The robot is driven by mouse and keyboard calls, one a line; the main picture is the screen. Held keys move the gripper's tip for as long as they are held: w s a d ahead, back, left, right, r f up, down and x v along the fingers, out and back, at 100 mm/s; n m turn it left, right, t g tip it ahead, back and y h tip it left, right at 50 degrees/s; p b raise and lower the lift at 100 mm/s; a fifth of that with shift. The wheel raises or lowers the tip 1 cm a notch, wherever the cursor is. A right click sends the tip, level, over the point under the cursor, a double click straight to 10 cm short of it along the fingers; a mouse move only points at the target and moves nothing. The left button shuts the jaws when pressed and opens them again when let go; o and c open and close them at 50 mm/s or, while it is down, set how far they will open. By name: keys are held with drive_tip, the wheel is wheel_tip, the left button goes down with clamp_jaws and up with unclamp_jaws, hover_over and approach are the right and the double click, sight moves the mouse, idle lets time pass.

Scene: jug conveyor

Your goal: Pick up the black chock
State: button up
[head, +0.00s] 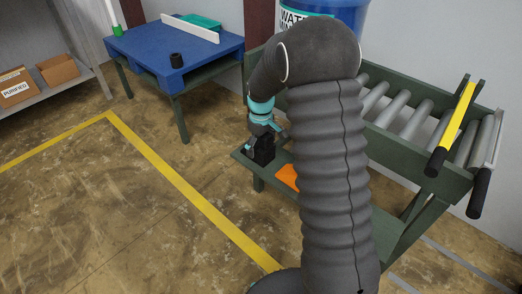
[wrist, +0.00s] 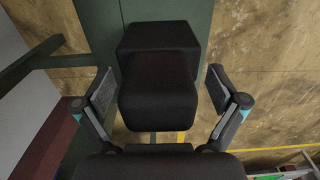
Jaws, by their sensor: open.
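The black chock (wrist: 158,80) fills the middle of the wrist view, a dark stepped block on the green shelf. My gripper (wrist: 160,92) is open, with one finger on each side of the chock and a visible gap to each. In the head view the chock (head: 262,150) sits near the left end of the green shelf (head: 247,166). My gripper (head: 266,132) is right above and beside it, partly covering it.
An orange piece (head: 287,176) lies on the shelf right of the chock, partly behind my arm. The roller conveyor (head: 405,118) with a yellow bar (head: 458,115) stands at the right. Open floor lies left.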

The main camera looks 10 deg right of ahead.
drive_tip(key=shift+f, duration=0.35)
drive_tip(key=c, duration=1.5)
drive_tip(key=shift+r, duration=0.1)
